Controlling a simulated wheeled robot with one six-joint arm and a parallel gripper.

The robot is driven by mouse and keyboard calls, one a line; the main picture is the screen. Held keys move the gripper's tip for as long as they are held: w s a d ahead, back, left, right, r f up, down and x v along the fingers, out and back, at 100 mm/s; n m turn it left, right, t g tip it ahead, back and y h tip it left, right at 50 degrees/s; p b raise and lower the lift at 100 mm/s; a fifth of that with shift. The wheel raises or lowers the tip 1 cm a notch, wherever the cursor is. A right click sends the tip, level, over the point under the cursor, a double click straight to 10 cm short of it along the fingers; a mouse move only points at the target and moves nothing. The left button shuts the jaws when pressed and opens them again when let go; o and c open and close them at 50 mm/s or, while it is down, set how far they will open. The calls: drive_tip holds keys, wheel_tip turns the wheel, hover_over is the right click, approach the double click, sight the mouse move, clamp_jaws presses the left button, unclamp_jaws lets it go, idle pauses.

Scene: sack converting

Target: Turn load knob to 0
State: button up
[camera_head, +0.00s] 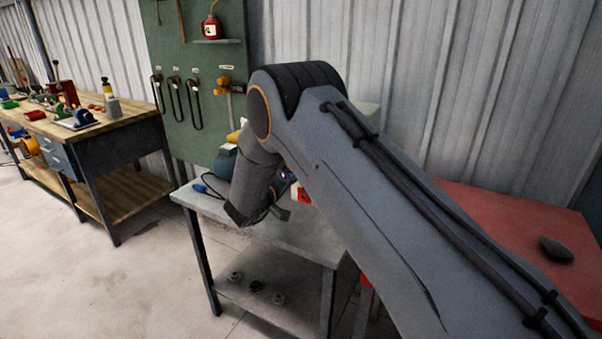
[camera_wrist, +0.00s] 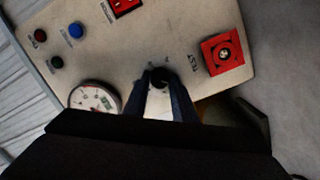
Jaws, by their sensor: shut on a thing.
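In the wrist view a small black knob (camera_wrist: 159,76) sits on a beige control panel (camera_wrist: 180,38), with faint marks around it. My gripper (camera_wrist: 161,84) reaches the panel with its two dark fingers on either side of the knob, shut on it. The knob's pointer and the setting it stands at cannot be made out. In the head view my arm hides the knob and most of the panel.
The panel also bears a red square with a dial (camera_wrist: 222,53), a round gauge (camera_wrist: 95,97), a blue button (camera_wrist: 76,30) and a red switch (camera_wrist: 124,5). A grey metal table (camera_head: 300,237) stands under my arm. A wooden workbench (camera_head: 128,107) is at left, with open floor before it.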

drive_tip(key=o, duration=1)
drive_tip(key=shift+o, duration=0.2)
drive_tip(key=shift+s, duration=0.1)
drive_tip(key=b+v, duration=0.2)
drive_tip(key=v, duration=0.5)
drive_tip(key=shift+s+a, duration=0.2)
drive_tip(key=shift+s, duration=0.05)
